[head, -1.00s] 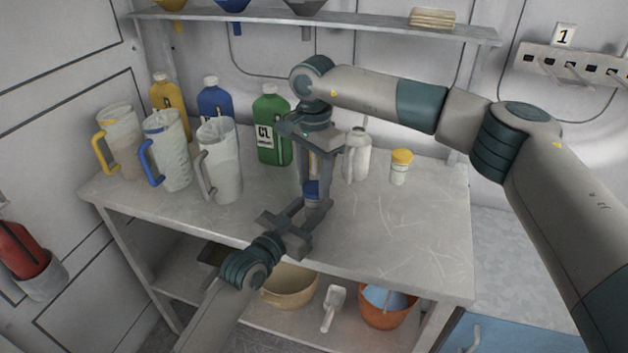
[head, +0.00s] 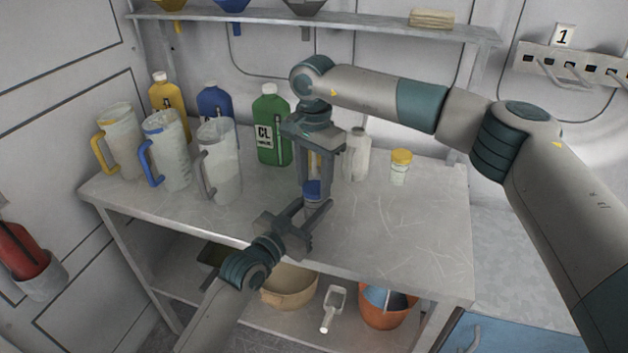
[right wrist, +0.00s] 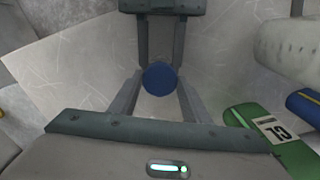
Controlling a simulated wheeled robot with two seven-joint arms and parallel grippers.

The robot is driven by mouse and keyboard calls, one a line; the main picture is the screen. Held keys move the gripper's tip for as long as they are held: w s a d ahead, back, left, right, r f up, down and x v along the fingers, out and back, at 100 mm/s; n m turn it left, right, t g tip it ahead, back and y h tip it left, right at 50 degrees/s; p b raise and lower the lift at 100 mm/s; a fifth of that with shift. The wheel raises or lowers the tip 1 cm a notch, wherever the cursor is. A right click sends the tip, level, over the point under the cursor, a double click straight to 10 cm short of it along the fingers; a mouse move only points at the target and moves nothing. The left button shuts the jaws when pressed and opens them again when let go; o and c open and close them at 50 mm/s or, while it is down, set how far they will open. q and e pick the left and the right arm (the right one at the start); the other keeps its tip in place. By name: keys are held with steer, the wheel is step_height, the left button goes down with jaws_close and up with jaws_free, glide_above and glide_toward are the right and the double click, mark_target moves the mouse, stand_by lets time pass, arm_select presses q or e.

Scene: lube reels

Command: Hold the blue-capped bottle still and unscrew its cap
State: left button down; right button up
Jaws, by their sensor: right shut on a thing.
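The blue cap (head: 313,187) of the bottle stands over the front middle of the table. It also shows from above in the right wrist view (right wrist: 160,78). My right gripper (head: 316,193) comes straight down and is shut on the blue cap, one finger on each side. My left gripper (head: 316,205) reaches in from the front, just below the cap. Its fingers lie parted in the right wrist view (right wrist: 160,58), with bare table between them up to the cap. The bottle body is mostly hidden under the cap and fingers, so I cannot tell whether the left fingers touch it.
Several pitchers (head: 218,165) stand at the left. A green bottle (head: 271,130), a blue bottle (head: 214,100) and a yellow bottle (head: 166,105) stand behind. A white bottle (head: 357,155) and a yellow-capped jar (head: 400,168) stand right of my right gripper. The table's right front (head: 410,225) is clear.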

mark_target(314, 187)
steer(key=shift+r, duration=0.3)
steer(key=shift+r, duration=0.7)
steer(key=shift+r, duration=0.15)
steer(key=shift+r, duration=1.95)
arm_select(q)
steer(key=c, duration=1.1)
jaws_free()
steer(key=b+v, duration=0.2)
steer(key=v, duration=1)
arm_select(e)
steer(key=shift+f, duration=0.95)
